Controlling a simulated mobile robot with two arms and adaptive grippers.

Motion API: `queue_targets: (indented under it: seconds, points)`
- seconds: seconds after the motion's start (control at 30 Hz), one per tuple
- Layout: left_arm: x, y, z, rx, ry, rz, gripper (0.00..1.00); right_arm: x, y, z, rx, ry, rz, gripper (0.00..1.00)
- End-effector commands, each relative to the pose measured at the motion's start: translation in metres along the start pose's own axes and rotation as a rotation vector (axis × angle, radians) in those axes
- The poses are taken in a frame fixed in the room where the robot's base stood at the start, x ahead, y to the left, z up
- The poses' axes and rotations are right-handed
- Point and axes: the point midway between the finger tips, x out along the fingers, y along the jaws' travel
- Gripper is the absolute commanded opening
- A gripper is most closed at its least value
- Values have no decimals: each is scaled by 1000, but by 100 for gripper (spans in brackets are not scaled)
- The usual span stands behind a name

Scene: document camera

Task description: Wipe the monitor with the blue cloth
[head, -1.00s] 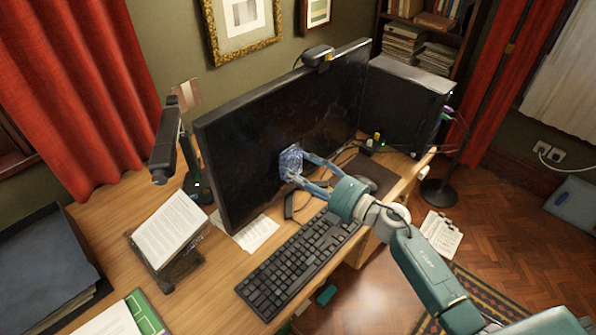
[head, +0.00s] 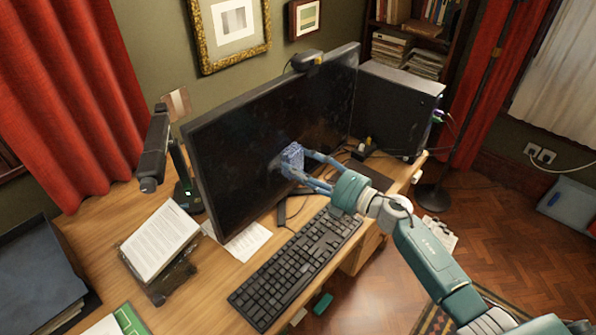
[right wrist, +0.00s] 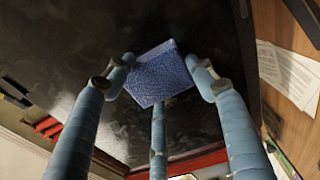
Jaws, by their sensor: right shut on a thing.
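The black monitor (head: 235,140) stands on the desk, its dark screen facing me with faint pale smudges. The blue cloth (head: 293,156) is a small patterned block at the lower middle of the screen. My right gripper (head: 297,167) is shut on the cloth and holds it at the screen; whether it presses on the glass is hard to tell. In the right wrist view the cloth (right wrist: 160,75) sits between the fingertips of my right gripper (right wrist: 160,80), in front of the dark monitor screen (right wrist: 60,45). My left gripper is not in view.
A keyboard (head: 297,268) lies below my right arm. A document camera (head: 156,150) stands left of the monitor, near a stand with papers (head: 160,240). A black computer case (head: 397,108) stands to the right. A webcam (head: 307,60) sits on the monitor's top edge.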

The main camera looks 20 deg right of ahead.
Motion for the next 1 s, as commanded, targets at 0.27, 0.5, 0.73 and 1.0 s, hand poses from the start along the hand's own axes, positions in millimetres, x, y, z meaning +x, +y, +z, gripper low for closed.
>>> queue_targets:
  seconds: [0.27,0.5,0.73,1.0]
  points:
    - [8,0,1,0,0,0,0,1,1,17,-2,-3,2,20]
    - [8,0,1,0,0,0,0,1,2,18,-2,-4,3,20]
    - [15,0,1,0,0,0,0,-1,1,29,-4,-5,3,20]
    - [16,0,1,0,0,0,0,-2,2,33,-2,-3,3,20]
